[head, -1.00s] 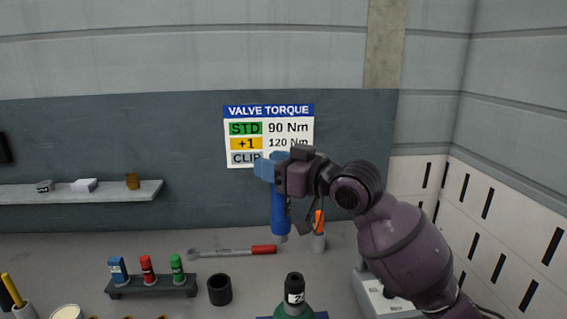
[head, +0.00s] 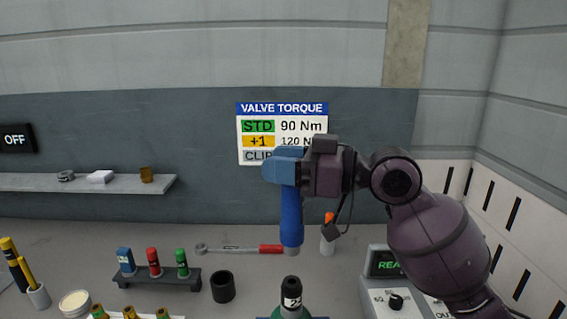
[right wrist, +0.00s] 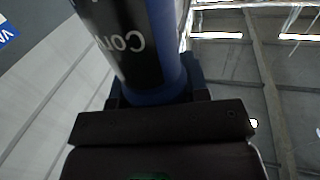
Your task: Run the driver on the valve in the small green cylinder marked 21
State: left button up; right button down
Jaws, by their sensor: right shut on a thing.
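The blue driver (head: 291,215) hangs upright from my right gripper (head: 299,170), which is shut on it. In the right wrist view the driver's blue and black body (right wrist: 150,45) fills the space in front of the jaws, with part of a white word on it. The small green cylinder (head: 292,313) stands at the bottom edge, with a black top (head: 292,284) and a label whose number I read only in part. The driver's lower end shows just above this top in the picture, with a gap between. The valve itself is not clear. My left gripper is out of view.
A rack (head: 158,280) with blue, red and green pieces, a dark cup (head: 223,287) and a red-handled wrench (head: 240,249) are on the bench. A control box (head: 385,263) stands right of the cylinder. An orange-topped holder (head: 328,240) stands behind. An OFF display (head: 16,139) hangs left.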

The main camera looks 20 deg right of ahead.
aim_at(283, 203)
jog(key=shift+d+f+b, duration=0.1)
jog(key=shift+f+b, duration=1.85)
jog(key=shift+f, duration=1)
jog(key=shift+f+b, duration=0.45)
jog(key=shift+f, duration=0.15)
jog(key=shift+r, duration=0.2)
jog(key=shift+f, duration=0.4)
jog(key=shift+r+p, duration=0.15)
jog(key=shift+p, duration=0.4)
jog(key=shift+r, duration=0.1)
dwell(0.5)
